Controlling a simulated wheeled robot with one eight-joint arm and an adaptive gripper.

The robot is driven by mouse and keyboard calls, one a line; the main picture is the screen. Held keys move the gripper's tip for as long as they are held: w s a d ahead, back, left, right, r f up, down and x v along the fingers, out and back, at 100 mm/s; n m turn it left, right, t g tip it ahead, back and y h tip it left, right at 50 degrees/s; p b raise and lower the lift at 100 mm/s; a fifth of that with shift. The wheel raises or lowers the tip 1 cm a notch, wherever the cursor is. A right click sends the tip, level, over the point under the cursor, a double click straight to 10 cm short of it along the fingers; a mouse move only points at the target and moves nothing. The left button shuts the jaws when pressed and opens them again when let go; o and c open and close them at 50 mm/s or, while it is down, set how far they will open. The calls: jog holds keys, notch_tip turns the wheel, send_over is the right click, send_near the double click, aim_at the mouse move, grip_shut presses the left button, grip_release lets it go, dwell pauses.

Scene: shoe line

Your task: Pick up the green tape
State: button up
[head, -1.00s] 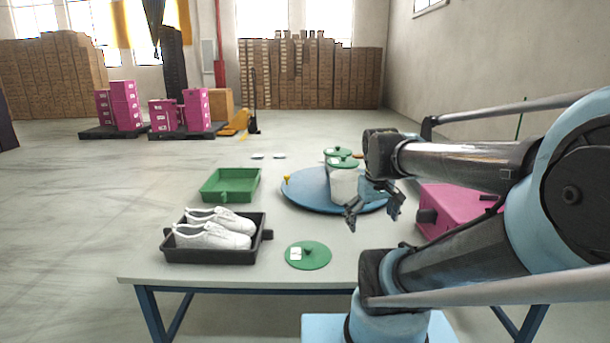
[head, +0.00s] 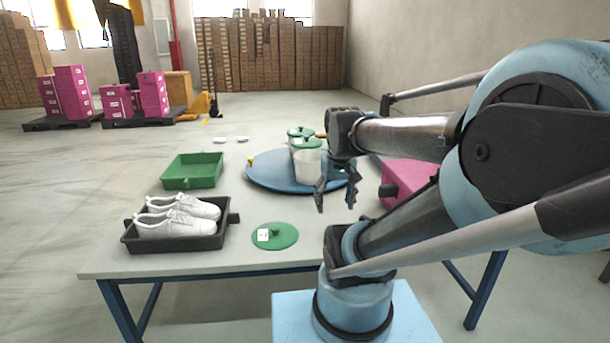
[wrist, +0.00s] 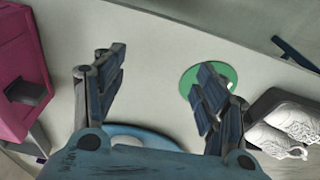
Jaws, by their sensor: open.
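No clear roll of tape can be made out. A flat green disc (head: 285,238) with a white label and a small knob lies near the front of the table, left of my gripper. Other green things are lids (head: 306,143) on white containers (head: 307,168) and a green tray (head: 193,172). My gripper (head: 336,194) is open and empty, in front of the white containers and above the table. In the wrist view my gripper (wrist: 160,62) has its jaws spread, and its right finger hides part of the green disc (wrist: 187,84).
The containers stand on a blue round platform (head: 265,173). A black tray (head: 165,246) holds white shoes (head: 175,222) at the table's left. A pink box (head: 405,180) stands at the right, partly behind my arm. The table (head: 110,262) is bare around the disc.

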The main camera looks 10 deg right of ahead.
jog(key=w+r+n, duration=0.1)
jog(key=w+r, duration=0.2)
jog(key=w, duration=0.9)
jog(key=w+r+g, duration=0.1)
jog(key=w+r, duration=0.3)
jog(key=w, duration=0.8)
jog(key=w+r+n, duration=0.1)
jog(key=w+r, duration=0.2)
jog(key=w, duration=1)
jog(key=w+f+n+g, duration=0.1)
jog(key=w+f, duration=0.3)
jog(key=w, duration=0.3)
jog(key=w+f, duration=0.3)
jog(key=w, duration=0.4)
jog(key=f, duration=1.1)
jog(key=shift+d, duration=0.35)
jog(key=shift+s+f, duration=0.2)
jog(key=shift+f, duration=2.5)
jog(key=c, duration=0.9)
